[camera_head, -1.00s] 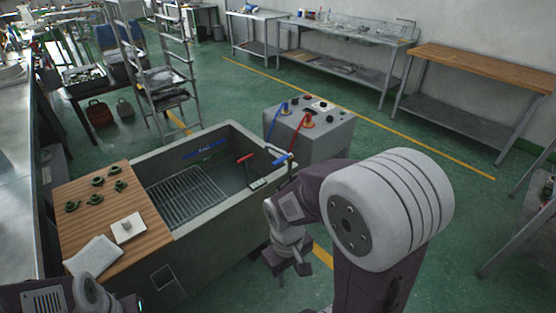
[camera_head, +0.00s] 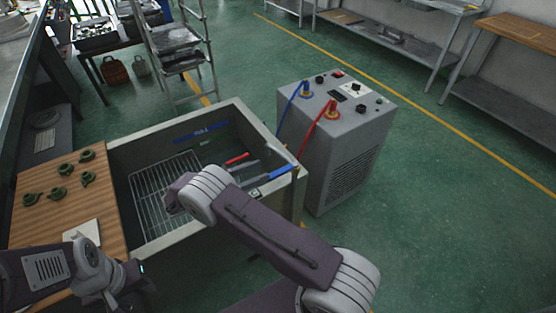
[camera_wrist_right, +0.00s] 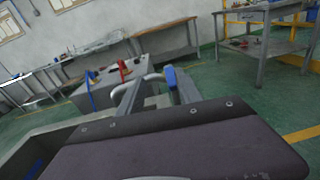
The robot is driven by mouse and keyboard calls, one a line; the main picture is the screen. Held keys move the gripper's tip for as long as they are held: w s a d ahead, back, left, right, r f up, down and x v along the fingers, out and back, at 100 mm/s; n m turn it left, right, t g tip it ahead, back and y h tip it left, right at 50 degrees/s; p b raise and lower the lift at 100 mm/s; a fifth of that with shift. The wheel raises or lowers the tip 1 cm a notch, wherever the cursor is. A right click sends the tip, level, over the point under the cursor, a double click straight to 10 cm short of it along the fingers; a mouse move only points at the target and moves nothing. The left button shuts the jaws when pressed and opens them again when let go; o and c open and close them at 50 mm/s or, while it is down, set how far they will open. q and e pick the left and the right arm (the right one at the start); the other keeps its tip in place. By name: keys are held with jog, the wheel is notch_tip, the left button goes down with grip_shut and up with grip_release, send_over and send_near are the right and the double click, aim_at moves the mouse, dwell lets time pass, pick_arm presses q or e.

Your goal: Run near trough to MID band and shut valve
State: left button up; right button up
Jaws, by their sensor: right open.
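The near trough (camera_head: 247,112) is a grey open tank with a wire rack (camera_head: 165,190) inside and a blue band (camera_head: 200,132) on its far inner wall; its lettering is too small to read. A red handle (camera_head: 237,158) and a blue-handled valve (camera_head: 281,172) show by its right end. The blue handle also shows in the right wrist view (camera_wrist_right: 169,77). My right gripper (camera_wrist_right: 154,88) is open, its grey fingers pointing at the blue handle; contact cannot be told. My forearm partly hides it in the head view. My left gripper (camera_head: 125,290) is low at the left, its fingers unclear.
A grey machine box (camera_head: 335,140) with blue and red hoses stands right of the trough. The floor at right is clear.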

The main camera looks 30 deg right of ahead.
aim_at(276, 173)
jog(key=s+a+f+n, duration=0.1)
jog(key=s+a+f, duration=0.1)
jog(key=s+a, duration=0.15)
jog(key=shift+t, duration=0.4)
jog(key=d, duration=0.3)
jog(key=w+d, duration=0.1)
jog(key=d, duration=0.2)
jog(key=d+p, duration=0.1)
jog(key=d, duration=0.1)
jog(key=shift+w+d, duration=0.35)
jog(key=shift+d, duration=0.05)
jog(key=shift+w+d+f, duration=0.1)
jog(key=shift+d+f, duration=0.05)
jog(key=shift+d, duration=0.3)
pick_arm(q)
jog(key=shift+s+a+r, duration=0.45)
jog(key=shift+s+a, duration=0.2)
pick_arm(e)
jog(key=shift+a, duration=0.1)
grip_shut()
